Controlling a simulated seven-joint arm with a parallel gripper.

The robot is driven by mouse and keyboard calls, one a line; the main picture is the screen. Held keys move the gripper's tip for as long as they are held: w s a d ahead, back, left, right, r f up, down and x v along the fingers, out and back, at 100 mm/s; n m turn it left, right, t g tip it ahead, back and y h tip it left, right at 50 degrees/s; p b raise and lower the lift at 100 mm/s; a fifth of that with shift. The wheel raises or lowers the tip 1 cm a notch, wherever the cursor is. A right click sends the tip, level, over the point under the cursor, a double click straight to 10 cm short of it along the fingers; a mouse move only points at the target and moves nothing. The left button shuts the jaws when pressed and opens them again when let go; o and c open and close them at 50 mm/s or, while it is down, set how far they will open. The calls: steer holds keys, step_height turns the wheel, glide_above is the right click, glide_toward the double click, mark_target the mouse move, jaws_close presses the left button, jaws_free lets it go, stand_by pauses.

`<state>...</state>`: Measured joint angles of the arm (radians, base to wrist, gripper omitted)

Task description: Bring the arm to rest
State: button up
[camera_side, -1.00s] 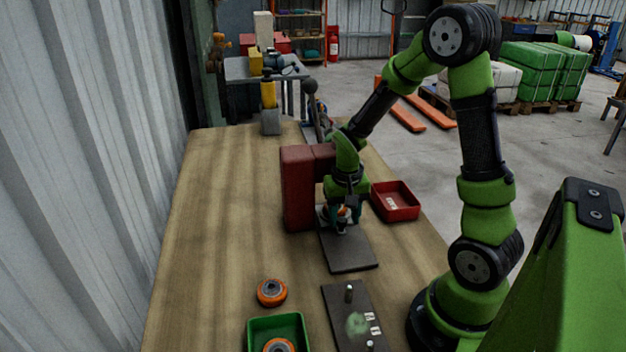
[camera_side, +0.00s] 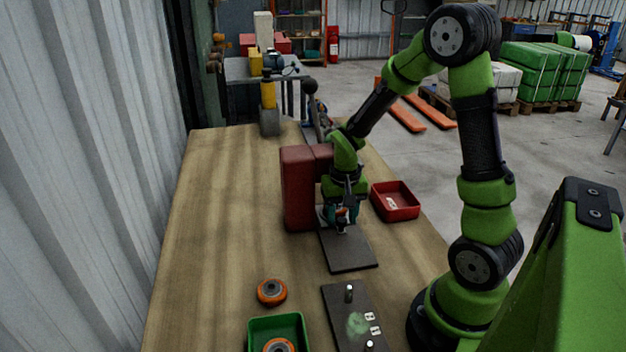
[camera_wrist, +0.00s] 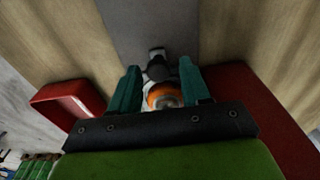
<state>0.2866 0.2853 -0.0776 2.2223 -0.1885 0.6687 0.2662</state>
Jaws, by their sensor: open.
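My green arm reaches down over the wooden bench (camera_side: 215,215) to a red press-like machine (camera_side: 298,190) with a dark base plate (camera_side: 348,252). My gripper (camera_side: 342,220) is low at the machine's front, above the near part of its base. In the wrist view the two teal fingers of my gripper (camera_wrist: 156,90) are open and spread apart. An orange and grey wheel (camera_wrist: 163,97) shows between them, by the machine. I cannot tell whether a finger touches it.
A red tray (camera_side: 396,201) stands right of the machine. Nearer are an orange wheel (camera_side: 272,292), a green tray (camera_side: 252,330) holding another wheel, and a dark plate (camera_side: 338,310) with upright pins. The bench's left side is clear.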

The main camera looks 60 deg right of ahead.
mark_target(341, 219)
steer(key=shift+w+d+f, duration=0.25)
steer(key=shift+d+f, duration=0.2)
steer(key=shift+f, duration=0.15)
steer(key=shift+w+d+f, duration=0.2)
steer(key=shift+d+f, duration=0.25)
steer(key=shift+f, duration=0.15)
steer(key=shift+s+a+f, duration=0.1)
steer(key=shift+a+f, duration=0.1)
steer(key=shift+s+a, duration=0.35)
steer(key=shift+s, duration=0.05)
steer(key=shift+s+a+r, duration=0.25)
steer(key=shift+s+a, duration=0.25)
steer(key=s+a+r+n+t+y, duration=0.1)
steer(key=s+a+r+n+t, duration=0.1)
steer(key=a+r, duration=0.5)
steer(key=s+a+r+n+t+y, duration=0.1)
steer(key=s+a+r+n+t, duration=0.2)
steer(key=a+r, duration=0.5)
step_height(341, 219, up, 8)
steer(key=shift+s+f+t+y, duration=0.3)
steer(key=shift+s+t, duration=0.3)
steer(key=shift+t, duration=0.2)
